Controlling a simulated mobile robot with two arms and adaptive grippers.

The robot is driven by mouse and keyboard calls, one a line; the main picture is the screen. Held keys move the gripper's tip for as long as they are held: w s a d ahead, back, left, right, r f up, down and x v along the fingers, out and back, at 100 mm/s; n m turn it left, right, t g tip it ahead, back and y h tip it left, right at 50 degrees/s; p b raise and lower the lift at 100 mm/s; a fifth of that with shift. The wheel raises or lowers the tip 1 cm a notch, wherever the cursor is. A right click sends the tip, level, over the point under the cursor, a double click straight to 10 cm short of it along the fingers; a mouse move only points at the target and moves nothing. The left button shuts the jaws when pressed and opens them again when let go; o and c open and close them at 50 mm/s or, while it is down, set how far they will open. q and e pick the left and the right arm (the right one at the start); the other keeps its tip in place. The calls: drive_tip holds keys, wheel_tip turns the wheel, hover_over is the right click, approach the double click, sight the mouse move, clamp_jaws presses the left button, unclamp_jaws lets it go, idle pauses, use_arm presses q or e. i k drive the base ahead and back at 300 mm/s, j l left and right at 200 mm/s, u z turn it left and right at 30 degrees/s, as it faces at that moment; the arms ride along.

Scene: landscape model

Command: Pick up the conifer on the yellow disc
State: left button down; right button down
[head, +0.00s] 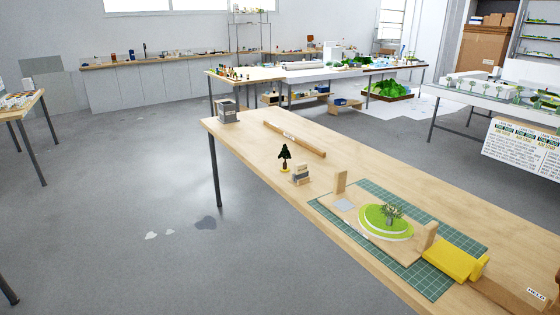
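The conifer (285,152) is a small dark green model tree. It stands upright on a yellow disc (285,170) on the wooden table, left of the green cutting mat. Neither of my grippers shows in the head view.
A small grey and wood block stack (301,174) stands close to the right of the disc. A long wooden strip (294,139) lies behind it. The cutting mat (436,284) holds a round green model (372,222) between wooden blocks. A yellow object (452,260) lies at its right. A grey box (227,111) stands at the far left corner.

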sight(285, 153)
drive_tip(key=i+j+z, duration=0.15)
drive_tip(key=i+j, duration=1.4)
